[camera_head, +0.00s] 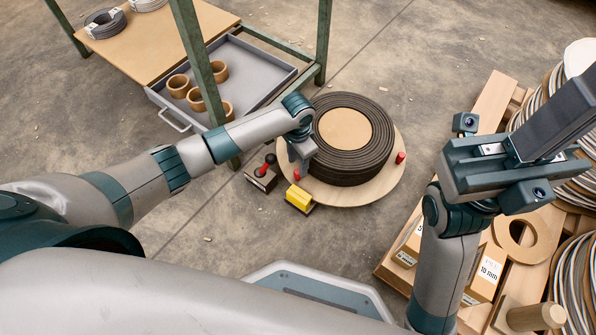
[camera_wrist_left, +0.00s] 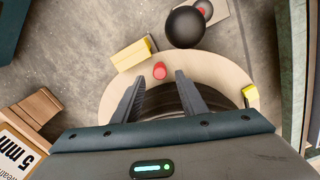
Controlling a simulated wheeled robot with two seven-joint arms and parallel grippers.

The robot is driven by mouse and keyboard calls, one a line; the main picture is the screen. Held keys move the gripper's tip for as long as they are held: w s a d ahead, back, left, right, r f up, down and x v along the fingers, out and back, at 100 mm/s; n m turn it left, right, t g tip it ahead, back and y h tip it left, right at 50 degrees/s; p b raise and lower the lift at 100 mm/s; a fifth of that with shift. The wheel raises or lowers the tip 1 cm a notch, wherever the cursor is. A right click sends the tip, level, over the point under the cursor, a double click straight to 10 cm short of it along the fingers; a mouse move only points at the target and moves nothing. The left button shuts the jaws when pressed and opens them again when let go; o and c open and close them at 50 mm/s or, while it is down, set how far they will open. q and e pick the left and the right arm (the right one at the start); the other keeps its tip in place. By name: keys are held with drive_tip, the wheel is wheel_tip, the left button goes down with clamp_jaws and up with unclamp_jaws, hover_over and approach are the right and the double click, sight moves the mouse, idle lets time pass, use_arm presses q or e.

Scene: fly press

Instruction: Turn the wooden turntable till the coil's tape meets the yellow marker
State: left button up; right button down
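The wooden turntable (camera_head: 386,183) stands on the floor with a dark coil (camera_head: 378,147) lying on it. Red pegs stand on its rim, one at the right (camera_head: 400,157) and one at the near left (camera_head: 296,174). The yellow marker (camera_head: 299,199) sits just outside the near rim. In the left wrist view, a yellow tape patch (camera_wrist_left: 250,93) shows at the coil's edge, right of the red peg (camera_wrist_left: 159,70). The marker (camera_wrist_left: 132,54) is left of that peg. My left gripper (camera_wrist_left: 160,76) is open, the peg appearing between its fingertips. My right gripper (camera_head: 495,168) is at the right, its fingers unclear.
A red-knobbed block (camera_head: 263,174) stands left of the marker; its dark ball shows in the left wrist view (camera_wrist_left: 185,27). A green-framed bench with a grey tray (camera_head: 262,69) stands behind left. A pallet with boxes (camera_head: 484,268) and coils is at right.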

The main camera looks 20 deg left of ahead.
use_arm(q)
drive_tip(key=shift+f+b, duration=0.65)
drive_tip(key=shift+f, duration=1.1)
clamp_jaws()
